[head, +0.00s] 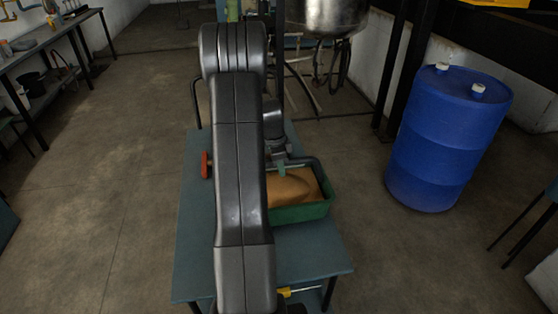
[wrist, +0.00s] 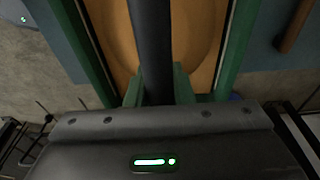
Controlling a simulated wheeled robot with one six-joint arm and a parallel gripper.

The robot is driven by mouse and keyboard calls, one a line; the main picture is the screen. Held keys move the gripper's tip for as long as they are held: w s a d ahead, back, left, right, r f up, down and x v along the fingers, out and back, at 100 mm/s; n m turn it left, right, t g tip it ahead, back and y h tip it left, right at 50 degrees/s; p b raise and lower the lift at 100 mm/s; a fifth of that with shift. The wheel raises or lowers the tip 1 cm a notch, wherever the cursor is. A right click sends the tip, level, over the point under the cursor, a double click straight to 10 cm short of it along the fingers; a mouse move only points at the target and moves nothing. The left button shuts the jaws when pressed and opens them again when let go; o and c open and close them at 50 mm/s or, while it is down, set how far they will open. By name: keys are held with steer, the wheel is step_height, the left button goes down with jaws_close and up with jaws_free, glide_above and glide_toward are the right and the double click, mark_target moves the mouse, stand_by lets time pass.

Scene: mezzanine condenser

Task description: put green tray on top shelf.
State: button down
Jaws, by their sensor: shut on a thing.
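The green tray (head: 302,213) is at the right side of the blue-green cart top (head: 312,255), with a brown-orange filling or object (head: 290,190) inside. A dark bar handle (head: 312,163) spans the tray. My gripper (head: 283,166) is over the tray, its green fingertips closed on the handle. In the wrist view, the handle (wrist: 152,45) runs between the fingertips, and the tray's green wall (wrist: 238,45) shows at the right. My arm hides the tray's left part. I cannot tell whether the tray's underside touches the cart top.
A red item (head: 206,165) is at the cart's left edge. A yellow item (head: 285,292) shows by the cart's near edge. A blue drum (head: 445,135) stands right, a steel vessel (head: 325,15) behind, and a bench (head: 50,35) far left. The floor left of the cart is clear.

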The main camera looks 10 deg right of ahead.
steer(key=shift+w+f, duration=0.1)
steer(key=shift+f, duration=1.7)
steer(key=c, duration=1.3)
jaws_free()
steer(key=shift+f, duration=0.15)
steer(key=shift+o, duration=0.2)
steer(key=r, duration=0.4)
steer(key=a+r, duration=0.1)
steer(key=r, duration=0.7)
steer(key=shift+a, duration=0.4)
